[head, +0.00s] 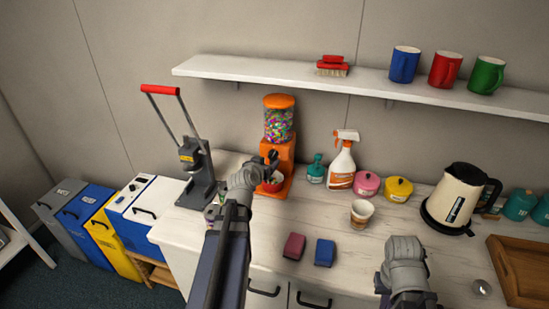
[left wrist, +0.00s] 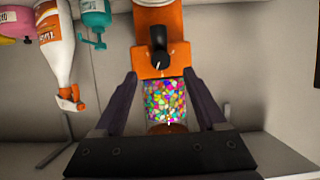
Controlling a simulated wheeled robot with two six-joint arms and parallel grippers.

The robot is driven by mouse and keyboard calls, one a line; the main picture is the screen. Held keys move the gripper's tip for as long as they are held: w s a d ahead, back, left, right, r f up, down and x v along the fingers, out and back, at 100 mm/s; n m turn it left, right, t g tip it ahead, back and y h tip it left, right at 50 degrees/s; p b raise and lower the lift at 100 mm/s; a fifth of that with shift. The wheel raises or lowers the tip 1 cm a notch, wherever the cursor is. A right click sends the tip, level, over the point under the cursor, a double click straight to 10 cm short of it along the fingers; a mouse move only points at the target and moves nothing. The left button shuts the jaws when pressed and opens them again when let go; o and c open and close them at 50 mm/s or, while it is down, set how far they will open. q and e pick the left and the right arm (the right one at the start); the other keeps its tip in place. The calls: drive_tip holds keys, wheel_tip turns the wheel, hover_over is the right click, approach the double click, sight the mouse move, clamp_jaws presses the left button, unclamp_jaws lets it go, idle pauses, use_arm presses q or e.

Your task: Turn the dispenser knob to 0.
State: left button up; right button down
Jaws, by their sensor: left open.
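The orange dispenser (head: 279,151) stands on the counter against the wall, its clear globe full of colored candies. Its black knob (left wrist: 158,44) shows on the orange front in the left wrist view, which is upside down. The knob's bar lies roughly along the dispenser's height, with a small pale mark near its globe-side end. Any numbers are too small to read. My left gripper (left wrist: 160,74) is open in front of the dispenser, its fingers spread to either side and nothing between them. In the head view it partly hides the knob area. My right arm's fingers are not clear.
A lever press (head: 198,170) stands left; a spray bottle (head: 342,165) and teal bottle (head: 316,169) stand right. A shelf (head: 280,74) runs above.

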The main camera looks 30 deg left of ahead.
sight(272, 157)
use_arm(q)
drive_tip(key=b+x, duration=0.2)
drive_tip(key=x, duration=0.5)
clamp_jaws()
idle(0.5)
